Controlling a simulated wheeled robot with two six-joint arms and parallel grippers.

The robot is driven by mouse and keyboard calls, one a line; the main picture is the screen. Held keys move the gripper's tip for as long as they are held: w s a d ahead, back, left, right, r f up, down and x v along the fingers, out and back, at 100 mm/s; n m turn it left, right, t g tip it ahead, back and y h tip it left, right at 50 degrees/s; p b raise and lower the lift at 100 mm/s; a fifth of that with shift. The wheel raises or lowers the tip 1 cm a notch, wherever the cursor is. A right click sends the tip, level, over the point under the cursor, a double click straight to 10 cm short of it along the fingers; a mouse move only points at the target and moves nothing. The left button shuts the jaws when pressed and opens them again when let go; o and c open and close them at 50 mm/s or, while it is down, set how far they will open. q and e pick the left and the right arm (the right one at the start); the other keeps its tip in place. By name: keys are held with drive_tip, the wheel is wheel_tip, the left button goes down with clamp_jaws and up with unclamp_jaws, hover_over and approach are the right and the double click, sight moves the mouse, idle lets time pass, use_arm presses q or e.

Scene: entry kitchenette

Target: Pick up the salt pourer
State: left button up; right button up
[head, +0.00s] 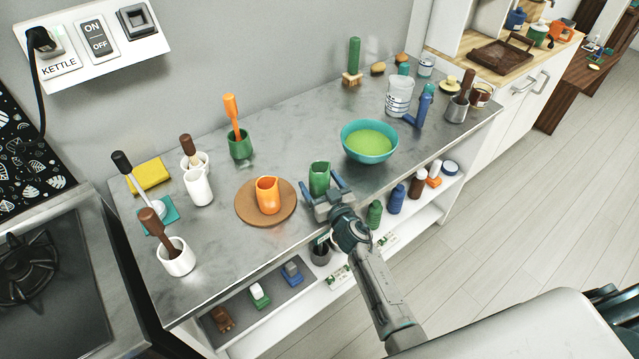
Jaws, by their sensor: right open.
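Three pourer-like vessels stand on the grey marbled counter (228,275). A green one (319,175) is near the front edge, an orange one (268,197) stands on a round brown board (242,208), and a white one (198,189) is farther left. No readable label shows which holds salt. My right gripper (322,187) is open at the green pourer, its fingers on either side of the lower part; I cannot tell whether they touch it. The gripper body hides the pourer's base. My left gripper is not in view.
A teal bowl (357,158) with green contents stands to the right of the green pourer. White pots with utensils and a green pot (240,147) stand left and behind. A lower shelf (300,312) holds bottles and small items. Bare counter lies behind the orange pourer.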

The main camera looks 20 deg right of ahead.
drive_tip(key=shift+w, duration=0.4)
drive_tip(key=shift+s, duration=0.1)
drive_tip(key=shift+c, duration=0.7)
drive_tip(key=c, duration=1.1)
drive_tip(key=shift+c, duration=0.3)
drive_tip(key=shift+r, duration=0.15)
